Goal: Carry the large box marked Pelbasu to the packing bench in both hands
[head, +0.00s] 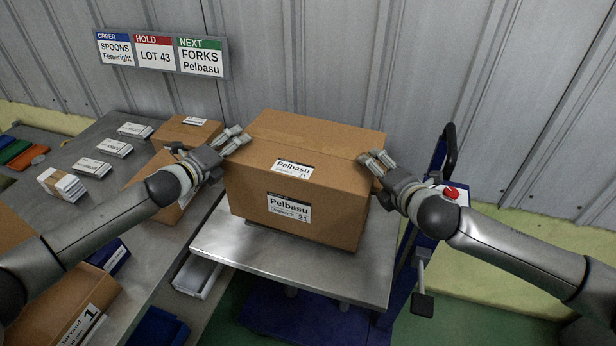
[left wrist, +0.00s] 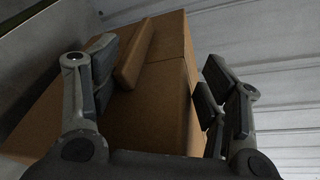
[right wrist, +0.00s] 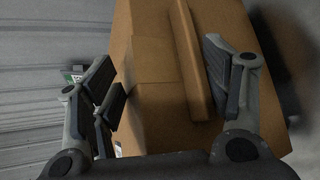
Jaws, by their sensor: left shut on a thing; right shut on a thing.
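The large brown box marked Pelbasu (head: 300,185) is upright over a steel-topped trolley (head: 300,262), with white labels on its top and front. A dark shadow lies under its front edge; I cannot tell if it rests or is slightly raised. My left gripper (head: 236,142) is shut on the box's left side, and my right gripper (head: 378,162) is shut on its right side. The left wrist view shows a raised cardboard strip (left wrist: 135,55) between the fingers; the right wrist view shows a similar strip (right wrist: 190,60). The exact finger contact is partly hidden.
A grey bench (head: 105,185) on the left holds several white packets (head: 91,169), smaller brown boxes (head: 186,132) and coloured items. The trolley has a dark handle (head: 449,148) and red button (head: 450,192) at right. A sign (head: 162,54) hangs on the corrugated wall behind.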

